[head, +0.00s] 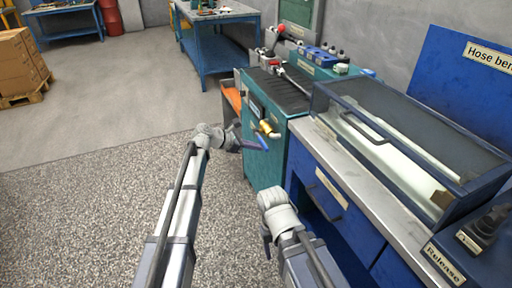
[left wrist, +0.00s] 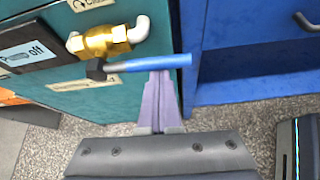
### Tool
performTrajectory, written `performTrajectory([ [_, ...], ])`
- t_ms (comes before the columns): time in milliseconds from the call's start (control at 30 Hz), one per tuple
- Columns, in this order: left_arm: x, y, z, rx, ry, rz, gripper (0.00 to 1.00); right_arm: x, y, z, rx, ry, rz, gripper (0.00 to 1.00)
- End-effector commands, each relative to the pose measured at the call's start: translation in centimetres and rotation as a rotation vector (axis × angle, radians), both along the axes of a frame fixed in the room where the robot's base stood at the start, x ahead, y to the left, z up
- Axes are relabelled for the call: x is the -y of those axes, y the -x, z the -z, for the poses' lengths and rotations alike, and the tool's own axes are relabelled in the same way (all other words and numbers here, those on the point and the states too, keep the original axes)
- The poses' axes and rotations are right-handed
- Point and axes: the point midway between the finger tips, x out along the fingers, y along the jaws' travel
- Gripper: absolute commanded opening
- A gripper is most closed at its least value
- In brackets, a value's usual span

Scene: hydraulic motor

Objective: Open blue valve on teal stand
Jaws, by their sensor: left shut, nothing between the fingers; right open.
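The blue valve lever (head: 257,145) sticks out from the front of the teal stand (head: 263,170). In the left wrist view the blue lever (left wrist: 150,63) lies nearly level, running right from a dark pivot (left wrist: 97,69) below the brass valve body (left wrist: 106,42). My left gripper (head: 243,142) is shut and empty beside the lever. In the left wrist view its fingertips (left wrist: 160,76) are at the lever's lower edge; I cannot tell whether they touch. My right gripper (head: 266,240) is open and low in front of the blue bench; its fingers are partly hidden.
The blue hose bench (head: 318,188) with a glass-covered box (head: 400,135) stands close on the right. Another blue workbench (head: 222,50) is behind.

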Motion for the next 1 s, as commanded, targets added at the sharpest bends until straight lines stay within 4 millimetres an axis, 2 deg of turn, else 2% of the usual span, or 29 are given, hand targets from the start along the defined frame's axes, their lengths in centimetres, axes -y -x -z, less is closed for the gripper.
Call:
performTrajectory([
  [267, 0.0, 0.0, 0.5, 0.0, 0.001, 0.0, 0.0, 0.0, 0.0, 0.5, 0.0, 0.001, 0.0, 0.63],
  [667, -0.8, 0.1, 4.7, 0.001, 0.001, 0.001, 0.0, 0.1, -0.1, 4.7, 0.003, 0.005, -0.003, 0.63],
  [700, -1.5, 0.5, 3.1, 0.0, 0.0, -0.001, 0.0, 0.1, -0.1, 3.1, 0.002, 0.004, -0.003, 0.63],
  [1000, -5.5, 2.4, 0.4, 0.0, 0.0, -0.001, 0.0, 0.0, 0.0, 0.4, 0.001, 0.002, 0.0, 0.63],
])
